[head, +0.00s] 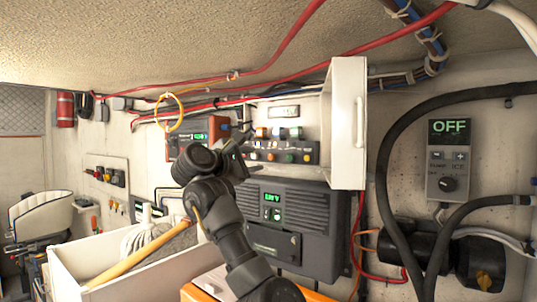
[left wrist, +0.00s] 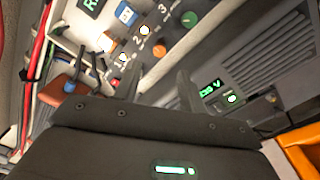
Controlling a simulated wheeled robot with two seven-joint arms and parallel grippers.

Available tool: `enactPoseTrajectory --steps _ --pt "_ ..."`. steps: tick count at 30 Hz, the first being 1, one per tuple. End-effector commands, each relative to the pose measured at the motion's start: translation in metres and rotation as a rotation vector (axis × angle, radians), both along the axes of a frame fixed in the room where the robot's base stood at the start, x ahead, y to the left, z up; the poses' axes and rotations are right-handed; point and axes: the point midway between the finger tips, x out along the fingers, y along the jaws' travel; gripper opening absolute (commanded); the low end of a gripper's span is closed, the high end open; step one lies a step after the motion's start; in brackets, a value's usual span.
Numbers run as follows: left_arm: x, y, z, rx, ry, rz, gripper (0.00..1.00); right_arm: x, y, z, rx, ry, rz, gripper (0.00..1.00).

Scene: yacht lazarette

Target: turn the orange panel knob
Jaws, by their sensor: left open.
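In the head view the orange knob (head: 271,156) is small, in the lower row of the panel. My left gripper (head: 238,152) is just left of the panel in the head view. In the left wrist view its two fingers (left wrist: 157,78) are apart and empty, pointing toward the orange knob without visibly holding it. My right gripper is not in view.
An open white cabinet door (head: 345,125) stands right of the panel. A dark unit with a green display (head: 290,225) is below it. A white bin (head: 75,270) with a wooden handle is at lower left. Red cables and a yellow ring (head: 168,112) hang nearby.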

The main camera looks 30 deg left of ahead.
Motion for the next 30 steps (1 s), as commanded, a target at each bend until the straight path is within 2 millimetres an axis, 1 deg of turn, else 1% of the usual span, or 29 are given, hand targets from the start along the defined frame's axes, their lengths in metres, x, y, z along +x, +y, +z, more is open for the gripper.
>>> enactPoseTrajectory --steps 1,3,9,12,17,25,30 --pt "0.011 -0.002 0.006 -0.001 0.005 -0.003 0.41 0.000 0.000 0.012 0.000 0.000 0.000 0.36" --pt "0.024 -0.004 0.006 0.000 0.004 -0.003 0.41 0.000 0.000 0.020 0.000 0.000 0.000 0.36" --pt "0.057 -0.008 0.005 -0.001 0.002 0.000 0.41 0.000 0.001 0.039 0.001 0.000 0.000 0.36" --pt "0.068 -0.009 0.004 0.000 0.002 0.000 0.41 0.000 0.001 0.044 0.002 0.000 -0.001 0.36" --pt "0.076 -0.010 0.001 0.000 0.000 0.001 0.41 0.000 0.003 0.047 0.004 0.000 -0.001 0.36" --pt "0.077 -0.010 0.000 0.000 0.000 0.001 0.41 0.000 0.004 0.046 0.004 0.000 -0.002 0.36" --pt "0.077 -0.010 0.001 0.000 0.000 0.001 0.19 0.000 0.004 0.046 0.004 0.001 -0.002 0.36"
